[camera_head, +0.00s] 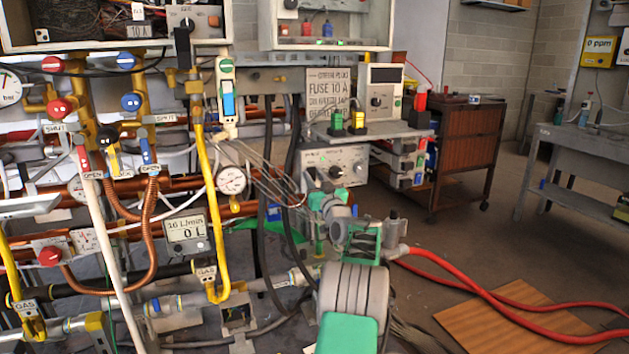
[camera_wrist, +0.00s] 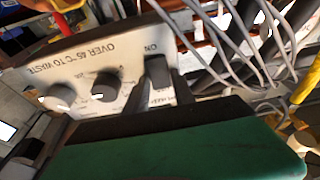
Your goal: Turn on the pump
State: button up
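A white control box (camera_head: 350,158) with dark knobs sits below the bench shelf, in the middle of the head view. In the wrist view its face (camera_wrist: 70,65) is upside down and reads "OVER 45°C TO WASTE" and "ON". My gripper (camera_head: 325,203), with green parts, is close in front of the box's lower left. Its green body fills the bottom of the wrist view. Its fingertips are not clearly seen, nor is contact with the lever. I see no label reading "pump".
Thin grey cables (camera_head: 272,178) and black hoses (camera_head: 268,215) run just left of my gripper. A pressure gauge (camera_head: 231,180) and yellow gas pipes (camera_head: 208,185) stand further left. A red hose (camera_head: 470,288) crosses the floor at right. Floor before the wooden cabinet (camera_head: 468,150) is clear.

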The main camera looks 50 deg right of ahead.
jog(key=o, duration=0.4)
jog(key=shift+c, duration=0.2)
jog(key=v, duration=0.7)
jog(key=shift+s+a+p, duration=0.15)
jog(key=shift+s+p, duration=0.15)
jog(key=shift+s, duration=0.05)
jog(key=shift+f, duration=0.1)
